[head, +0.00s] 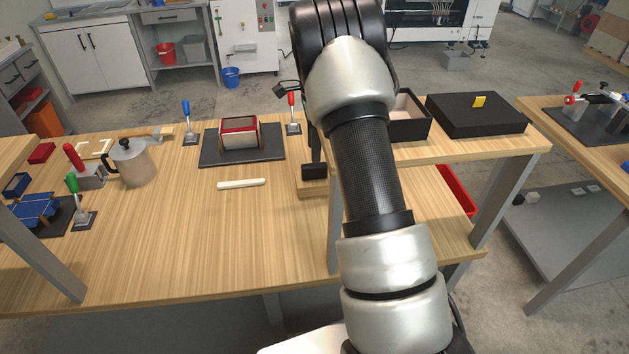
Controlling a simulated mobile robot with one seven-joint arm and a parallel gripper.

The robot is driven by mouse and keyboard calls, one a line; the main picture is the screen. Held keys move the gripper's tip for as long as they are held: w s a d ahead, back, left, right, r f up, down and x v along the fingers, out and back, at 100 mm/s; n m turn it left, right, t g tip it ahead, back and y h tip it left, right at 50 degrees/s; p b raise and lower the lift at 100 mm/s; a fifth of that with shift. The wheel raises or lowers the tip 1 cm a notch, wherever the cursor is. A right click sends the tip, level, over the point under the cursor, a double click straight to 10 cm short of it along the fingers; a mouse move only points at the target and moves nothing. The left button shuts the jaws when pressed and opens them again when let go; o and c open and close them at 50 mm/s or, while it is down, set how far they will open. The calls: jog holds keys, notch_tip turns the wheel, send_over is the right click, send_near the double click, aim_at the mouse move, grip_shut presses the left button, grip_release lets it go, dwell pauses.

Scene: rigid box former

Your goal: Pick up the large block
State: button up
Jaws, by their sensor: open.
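My arm reaches forward over the wooden bench, and its upper links hide most of my gripper (315,148). A dark, narrow part of the gripper shows left of the arm, pointing down; the gripper is open. Just below it a small black block-like piece (314,172) sits on a light wooden block (313,189) on the bench. I cannot tell whether the gripper touches them. Which piece is the large block is not clear. A red-rimmed box with pale sides (240,143) stands on a dark plate (211,159) to the left.
A white bar (241,184) lies on the bench in front of the plate. A metal pot (133,163) and toggle clamps stand at left. The bench's front middle is clear.

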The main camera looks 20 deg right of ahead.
aim_at(314, 167)
notch_tip(314, 167, down, 8)
jog(key=shift+s+f+p, duration=0.1)
jog(key=shift+s+p, duration=0.05)
jog(key=shift+p, duration=0.2)
grip_shut()
